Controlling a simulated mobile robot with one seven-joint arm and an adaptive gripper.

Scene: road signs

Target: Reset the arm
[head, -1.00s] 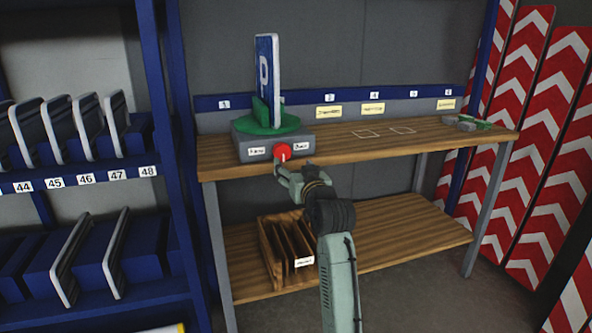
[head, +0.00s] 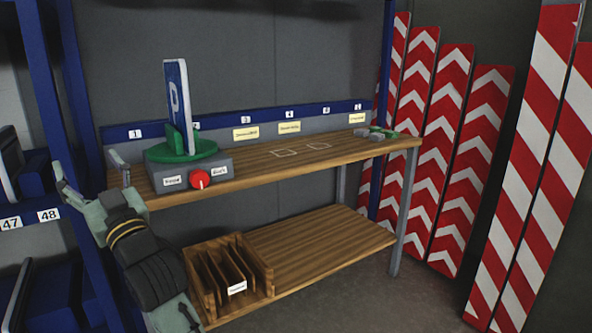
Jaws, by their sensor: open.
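My gripper (head: 90,168) is at the left of the head view, pointing up with its two fingers spread apart. It is open and holds nothing. It is in front of the bench's left end, left of and apart from the grey box (head: 200,174) with the red knob (head: 200,179). A blue parking sign (head: 178,105) stands upright, seen nearly edge-on, in a green holder (head: 186,150) on top of that box.
The wooden bench (head: 260,162) has a lower shelf (head: 320,236) carrying a wooden slotted box (head: 262,268). A blue rack (head: 60,110) stands close behind my gripper at left. Red-and-white chevron boards (head: 465,150) lean at right. Small grey-green parts (head: 375,133) lie at the bench's right end.

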